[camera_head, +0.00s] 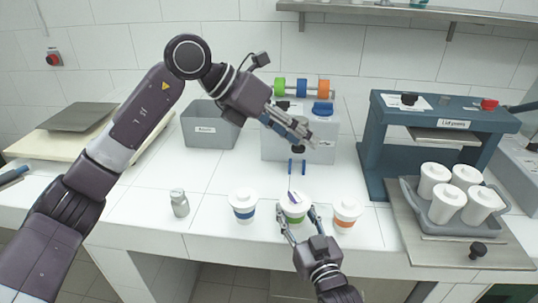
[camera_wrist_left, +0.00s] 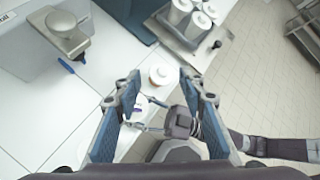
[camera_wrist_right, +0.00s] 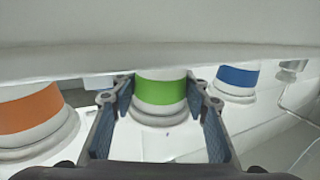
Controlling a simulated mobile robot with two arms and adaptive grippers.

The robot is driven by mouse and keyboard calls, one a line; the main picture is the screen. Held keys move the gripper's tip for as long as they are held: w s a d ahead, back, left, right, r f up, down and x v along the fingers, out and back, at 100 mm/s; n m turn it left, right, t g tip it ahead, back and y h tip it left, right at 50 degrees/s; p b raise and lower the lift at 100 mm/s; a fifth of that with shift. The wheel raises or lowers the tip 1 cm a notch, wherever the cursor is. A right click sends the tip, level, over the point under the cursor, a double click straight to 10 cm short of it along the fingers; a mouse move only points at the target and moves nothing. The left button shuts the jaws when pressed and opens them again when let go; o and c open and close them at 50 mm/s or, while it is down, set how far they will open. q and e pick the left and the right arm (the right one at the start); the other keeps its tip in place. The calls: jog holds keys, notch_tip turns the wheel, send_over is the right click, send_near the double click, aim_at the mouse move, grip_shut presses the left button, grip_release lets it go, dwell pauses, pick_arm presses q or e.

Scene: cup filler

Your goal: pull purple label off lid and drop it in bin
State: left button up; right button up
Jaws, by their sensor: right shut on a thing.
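The green-banded cup (camera_head: 294,213) with a white lid stands at the front of the counter. The purple label (camera_head: 291,196) shows as a small piece on its lid; it also shows in the left wrist view (camera_wrist_left: 137,109). My right gripper (camera_head: 298,222) is shut around this cup from the front, with its fingers on either side of the green band (camera_wrist_right: 160,90). My left gripper (camera_head: 300,133) is open and empty, above and behind the cup, in front of the white dispenser. The bin is most likely the grey open box (camera_head: 208,130) at the back left; its tag is too small to read.
A blue-banded cup (camera_head: 243,206) and an orange-banded cup (camera_head: 346,214) flank the green one closely. A metal shaker (camera_head: 179,203) stands to the left. The white dispenser (camera_head: 275,148) is behind. A blue lid press (camera_head: 385,150) and a tray of white cups (camera_head: 409,187) are right.

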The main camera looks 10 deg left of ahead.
aim_at(290, 195)
pick_arm(q)
jog(key=s+a+f+m+g+y, duration=0.1)
jog(key=s+a+f+m+y, duration=0.25)
jog(key=a+y, duration=0.2)
jog(key=x, duration=1.2)
jog(key=shift+w+d, duration=0.15)
jog(key=shift+w, duration=0.25)
jog(key=shift+h, duration=0.25)
grip_shut()
jog(key=c, duration=0.8)
grip_release()
jog(key=shift+r, duration=0.1)
grip_shut()
